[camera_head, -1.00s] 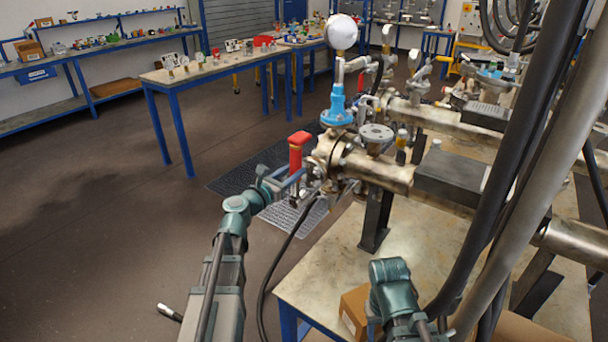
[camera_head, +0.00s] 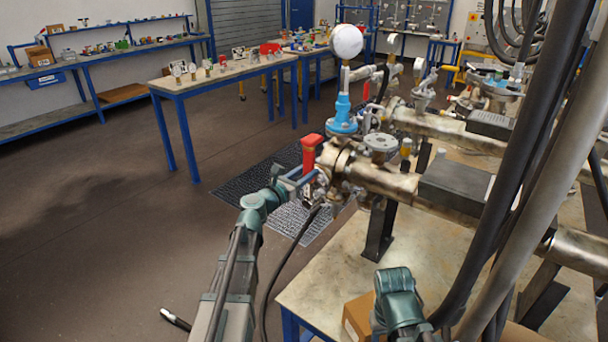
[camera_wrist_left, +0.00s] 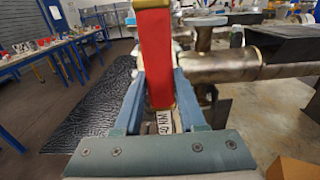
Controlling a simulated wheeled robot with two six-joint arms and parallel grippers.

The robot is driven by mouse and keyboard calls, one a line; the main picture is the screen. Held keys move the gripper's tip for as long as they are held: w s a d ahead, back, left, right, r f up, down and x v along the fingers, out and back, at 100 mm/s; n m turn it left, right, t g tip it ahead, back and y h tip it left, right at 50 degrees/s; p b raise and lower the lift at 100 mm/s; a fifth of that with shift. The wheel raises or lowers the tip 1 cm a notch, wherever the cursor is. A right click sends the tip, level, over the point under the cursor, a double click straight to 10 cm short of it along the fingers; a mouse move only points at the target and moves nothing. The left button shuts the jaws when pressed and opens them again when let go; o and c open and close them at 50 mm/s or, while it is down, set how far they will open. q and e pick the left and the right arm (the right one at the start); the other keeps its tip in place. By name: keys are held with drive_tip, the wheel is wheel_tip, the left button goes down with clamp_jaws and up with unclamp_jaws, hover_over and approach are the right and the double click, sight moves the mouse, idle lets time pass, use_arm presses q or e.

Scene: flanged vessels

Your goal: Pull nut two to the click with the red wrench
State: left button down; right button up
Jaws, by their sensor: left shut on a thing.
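The red wrench (camera_head: 310,154) stands upright at the left flange end of the near vessel. My left gripper (camera_head: 298,182) is shut on it. In the left wrist view the red handle (camera_wrist_left: 156,55) rises between the two blue fingers of the gripper (camera_wrist_left: 160,95), with a white label below it. The flanged end (camera_head: 340,160) of the metal vessel (camera_head: 385,180) is just right of the wrench. The wrench head and nut two are hidden or too small to tell apart. My right arm shows at the lower right, but its fingers are not clearly seen.
A blue valve with a white round gauge (camera_head: 346,42) rises above the flange. The vessel stands over a worn workbench (camera_head: 340,270) with a cardboard box (camera_head: 358,315). A black hose hangs near my left arm. Open floor lies to the left.

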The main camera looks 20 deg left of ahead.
use_arm(q)
drive_tip(key=shift+w+d, duration=0.1)
drive_tip(key=shift+w, duration=0.1)
drive_tip(key=shift+x, duration=1.05)
